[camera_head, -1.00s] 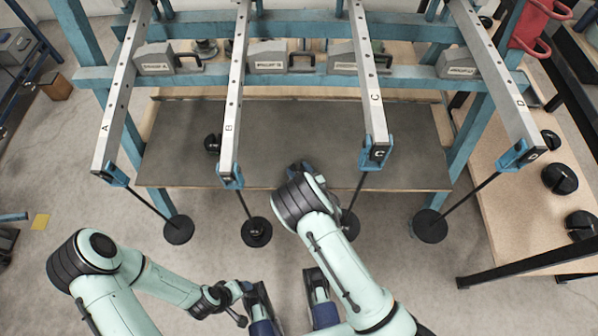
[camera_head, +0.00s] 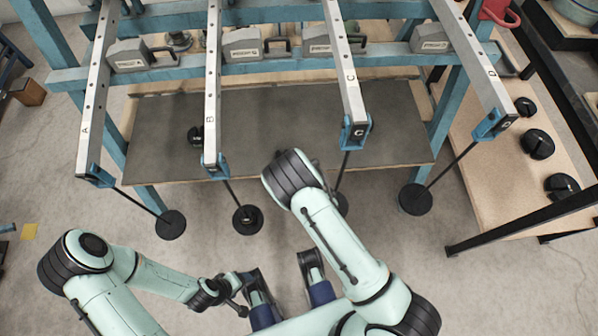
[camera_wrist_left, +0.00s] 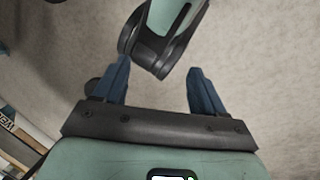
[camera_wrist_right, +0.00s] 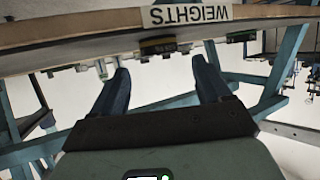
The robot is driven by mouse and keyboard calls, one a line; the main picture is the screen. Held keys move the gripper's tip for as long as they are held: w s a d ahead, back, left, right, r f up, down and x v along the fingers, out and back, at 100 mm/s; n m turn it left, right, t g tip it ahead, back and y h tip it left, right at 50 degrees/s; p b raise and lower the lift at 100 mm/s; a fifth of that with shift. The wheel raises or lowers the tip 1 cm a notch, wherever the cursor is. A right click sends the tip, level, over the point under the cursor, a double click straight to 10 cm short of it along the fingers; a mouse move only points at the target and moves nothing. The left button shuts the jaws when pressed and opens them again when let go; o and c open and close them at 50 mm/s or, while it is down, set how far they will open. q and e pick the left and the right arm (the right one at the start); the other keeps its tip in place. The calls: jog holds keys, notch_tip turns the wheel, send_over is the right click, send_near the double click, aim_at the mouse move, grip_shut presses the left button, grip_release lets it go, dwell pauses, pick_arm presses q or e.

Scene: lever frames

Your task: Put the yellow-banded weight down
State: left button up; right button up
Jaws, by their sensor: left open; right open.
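No yellow band can be made out on any weight. A black weight (camera_head: 195,137) stands on the dark grey mat (camera_head: 290,125) near lever B. A black disc weight (camera_head: 247,220) is on the hanger below lever B. In the right wrist view my right gripper (camera_wrist_right: 161,66) is open and empty, facing a board edge with an upside-down WEIGHTS label (camera_wrist_right: 187,14). My right arm hides it in the head view. In the left wrist view my left gripper (camera_wrist_left: 158,67) is open with nothing held, low over the floor and away from the bench.
Levers A (camera_head: 97,90), B (camera_head: 212,90), C (camera_head: 343,70) and D (camera_head: 470,60) reach out over the bench, with hangers below their ends. Several black weights, including one here (camera_head: 537,144), stand on the side table (camera_head: 500,200) at right. Much of the mat is clear.

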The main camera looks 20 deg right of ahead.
pick_arm(q)
jog(key=shift+s+d+r+g+p, duration=0.2)
jog(key=shift+s+d+r+p, duration=0.05)
jog(key=shift+s+r, duration=0.25)
jog(key=shift+s+d+r+g+p, duration=0.25)
jog(key=shift+s+r, duration=0.1)
jog(key=shift+s, duration=0.2)
pick_arm(e)
jog(key=v, duration=0.7)
jog(key=shift+s, duration=0.2)
